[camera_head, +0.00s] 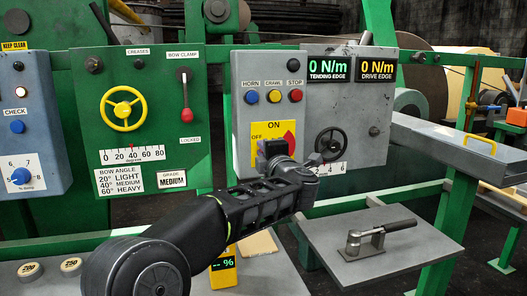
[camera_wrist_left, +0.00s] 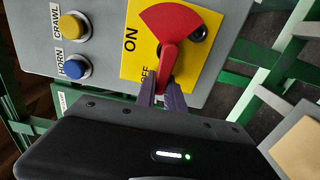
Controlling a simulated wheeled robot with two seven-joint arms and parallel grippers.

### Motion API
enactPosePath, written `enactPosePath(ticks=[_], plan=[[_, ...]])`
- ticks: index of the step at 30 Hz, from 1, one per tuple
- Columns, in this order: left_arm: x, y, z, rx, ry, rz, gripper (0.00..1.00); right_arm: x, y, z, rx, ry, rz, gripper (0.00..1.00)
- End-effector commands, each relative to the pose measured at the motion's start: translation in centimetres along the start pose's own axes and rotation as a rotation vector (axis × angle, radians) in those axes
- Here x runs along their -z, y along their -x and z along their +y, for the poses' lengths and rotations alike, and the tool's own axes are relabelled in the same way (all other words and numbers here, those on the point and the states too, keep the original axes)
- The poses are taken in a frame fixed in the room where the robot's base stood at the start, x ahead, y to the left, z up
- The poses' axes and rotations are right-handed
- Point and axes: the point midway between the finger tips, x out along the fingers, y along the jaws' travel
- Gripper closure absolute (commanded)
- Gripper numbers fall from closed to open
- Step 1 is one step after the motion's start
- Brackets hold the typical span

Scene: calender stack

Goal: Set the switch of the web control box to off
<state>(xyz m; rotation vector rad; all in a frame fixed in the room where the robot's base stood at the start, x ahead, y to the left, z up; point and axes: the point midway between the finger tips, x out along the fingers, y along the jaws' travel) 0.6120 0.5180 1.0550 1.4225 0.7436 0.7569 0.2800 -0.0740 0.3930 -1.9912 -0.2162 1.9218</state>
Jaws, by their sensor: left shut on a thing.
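The web control box (camera_head: 350,105) is a grey box in the middle of the head view. Its yellow plate (camera_head: 262,128) is marked ON at the top and OFF at the left. The red switch (camera_wrist_left: 180,20) sits on this plate, with its fan-shaped part on the side away from OFF. Its red lever (camera_wrist_left: 168,62) points to the OFF side, its tip beside the OFF lettering. My left gripper (camera_wrist_left: 164,93) is shut on the lever's end. In the head view, the left gripper (camera_head: 270,150) covers the lever and part of the plate. My right gripper is not in view.
The horn (camera_head: 251,97), crawl (camera_head: 274,96) and stop (camera_head: 295,95) buttons are just above the plate. A black handwheel (camera_head: 331,143) is close at its right. A grey shelf (camera_head: 360,240) bears a metal lever. A bow panel (camera_head: 140,125) stands left.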

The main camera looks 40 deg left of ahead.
Motion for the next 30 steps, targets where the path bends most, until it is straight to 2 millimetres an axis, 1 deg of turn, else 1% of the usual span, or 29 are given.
enactPosePath(ticks=[1, 9, 16, 19, 23, 30], plan=[[0.0, 0.0, -0.2, 0.004, -0.002, 0.001, 0.86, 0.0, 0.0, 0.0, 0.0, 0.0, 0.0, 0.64], [0.0, 0.0, -0.1, 0.002, -0.002, 0.001, 0.65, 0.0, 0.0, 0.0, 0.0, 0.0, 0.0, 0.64], [0.0, 0.0, -0.1, 0.001, -0.002, 0.0, 0.65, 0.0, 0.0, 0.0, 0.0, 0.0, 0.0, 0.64], [0.0, 0.4, -0.1, 0.001, -0.001, -0.001, 0.65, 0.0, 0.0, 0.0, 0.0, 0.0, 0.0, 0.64], [0.0, 1.7, 0.0, 0.001, 0.0, -0.001, 0.65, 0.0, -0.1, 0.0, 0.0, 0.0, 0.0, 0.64], [-0.1, 5.7, -0.1, 0.001, -0.001, -0.003, 0.65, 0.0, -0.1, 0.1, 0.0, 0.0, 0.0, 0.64]])
